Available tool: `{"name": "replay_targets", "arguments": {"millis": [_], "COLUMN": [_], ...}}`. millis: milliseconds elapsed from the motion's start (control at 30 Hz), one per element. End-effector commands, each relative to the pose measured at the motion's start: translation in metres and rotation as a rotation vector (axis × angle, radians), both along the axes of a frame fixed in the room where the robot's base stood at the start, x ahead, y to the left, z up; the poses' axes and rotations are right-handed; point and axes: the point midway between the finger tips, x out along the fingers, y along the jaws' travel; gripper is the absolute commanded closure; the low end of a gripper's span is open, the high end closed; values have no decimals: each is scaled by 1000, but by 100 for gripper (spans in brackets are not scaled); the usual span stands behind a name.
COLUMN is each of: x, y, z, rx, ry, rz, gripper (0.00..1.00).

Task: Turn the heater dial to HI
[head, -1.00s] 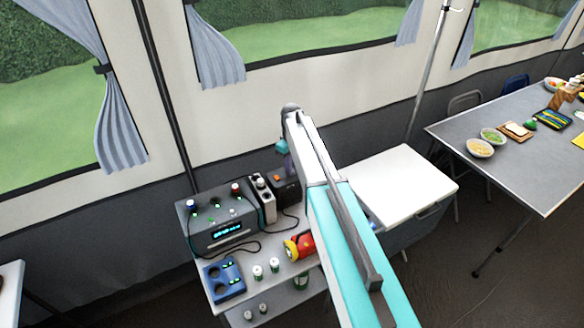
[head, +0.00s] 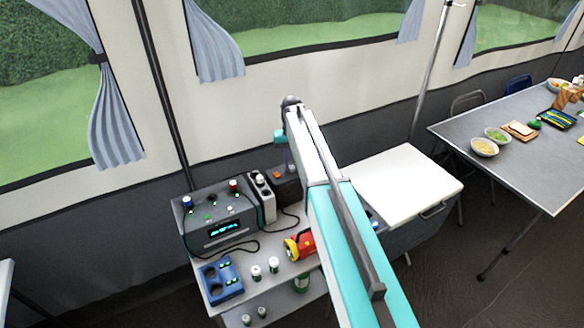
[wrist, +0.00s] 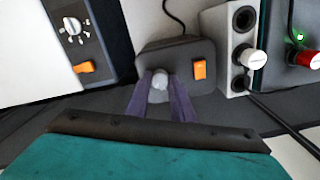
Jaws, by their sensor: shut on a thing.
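A dark grey box (wrist: 177,57) with an orange switch (wrist: 200,70) stands at the middle of the wrist view. A pale round knob (wrist: 158,83) sits on its near part. My gripper (wrist: 158,92) has its purple fingers on both sides of this knob, shut on it. No HI mark or pointer can be read on the knob. In the head view the dark box (head: 287,190) stands at the back of the small table, with my gripper (head: 288,166) over it; the knob is not clear there. I cannot confirm from any label that this is the heater.
Left in the wrist view, a panel with a marked white dial (wrist: 73,26) and an orange switch borders a white surface. A grey socket unit (wrist: 229,48) and a device with a red knob (wrist: 303,58) stand close on the right. A white-lidded chest (head: 400,183) flanks the table.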

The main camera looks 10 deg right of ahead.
Motion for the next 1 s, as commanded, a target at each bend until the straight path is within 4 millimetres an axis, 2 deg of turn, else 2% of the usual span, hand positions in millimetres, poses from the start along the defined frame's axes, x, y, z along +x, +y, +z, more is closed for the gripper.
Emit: {"name": "replay_targets", "arguments": {"millis": [300, 500, 1000], "x": [0, 0, 0], "y": [0, 0, 0], "z": [-2, -1, 0], "rx": [0, 0, 0], "ry": [0, 1, 1], "rz": [-275, -393, -469], "gripper": [100, 100, 100]}}
